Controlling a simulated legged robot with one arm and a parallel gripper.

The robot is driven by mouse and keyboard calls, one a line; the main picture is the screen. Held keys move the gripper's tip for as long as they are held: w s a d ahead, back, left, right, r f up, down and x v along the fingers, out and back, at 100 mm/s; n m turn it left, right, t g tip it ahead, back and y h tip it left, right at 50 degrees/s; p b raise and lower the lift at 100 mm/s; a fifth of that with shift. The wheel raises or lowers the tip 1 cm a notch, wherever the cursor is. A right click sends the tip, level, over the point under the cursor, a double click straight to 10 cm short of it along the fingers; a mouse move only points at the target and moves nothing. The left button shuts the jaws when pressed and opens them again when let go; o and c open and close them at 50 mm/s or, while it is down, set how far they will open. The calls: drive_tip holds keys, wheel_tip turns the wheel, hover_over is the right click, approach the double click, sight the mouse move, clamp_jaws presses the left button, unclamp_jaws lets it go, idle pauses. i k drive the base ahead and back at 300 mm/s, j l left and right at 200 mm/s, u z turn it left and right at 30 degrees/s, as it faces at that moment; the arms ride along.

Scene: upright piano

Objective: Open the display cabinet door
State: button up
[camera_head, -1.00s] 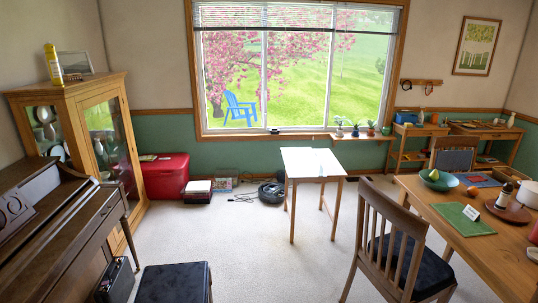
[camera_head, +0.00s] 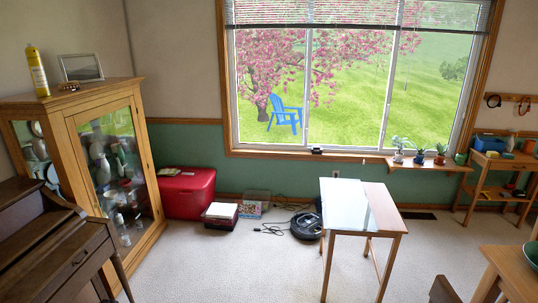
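The display cabinet (camera_head: 62,103) is a wooden case with glass panels on the left side of the view, standing behind the piano. Its glass door (camera_head: 112,165) faces right, in a wooden frame, and looks shut. Pale vases and glassware show through the glass. I cannot make out a handle clearly. The lower part of the cabinet's left side is hidden by the piano. My gripper is not in view.
The dark upright piano (camera_head: 45,240) fills the lower left, close to the cabinet. A red chest (camera_head: 188,193) stands beyond the cabinet. A small table (camera_head: 383,207) stands right of centre. Carpet (camera_head: 215,265) is clear between cabinet and table. A yellow bottle (camera_head: 37,70) stands on the cabinet.

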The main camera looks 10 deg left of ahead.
sight(72, 122)
drive_tip(key=i+j+u, duration=0.1)
drive_tip(key=i+u, duration=0.2)
drive_tip(key=i, duration=0.3)
drive_tip(key=i+u, duration=0.25)
drive_tip(key=i, duration=0.35)
drive_tip(key=i+l+u, duration=0.3)
drive_tip(key=i, duration=0.3)
drive_tip(key=i+j+u, duration=0.15)
drive_tip(key=i+u, duration=0.2)
drive_tip(key=i, duration=0.4)
drive_tip(key=i+u, duration=0.35)
drive_tip(key=i, duration=0.4)
drive_tip(key=i+l+u, duration=0.35)
drive_tip(key=i, duration=0.35)
drive_tip(key=i+u, duration=0.2)
drive_tip(key=i, duration=0.5)
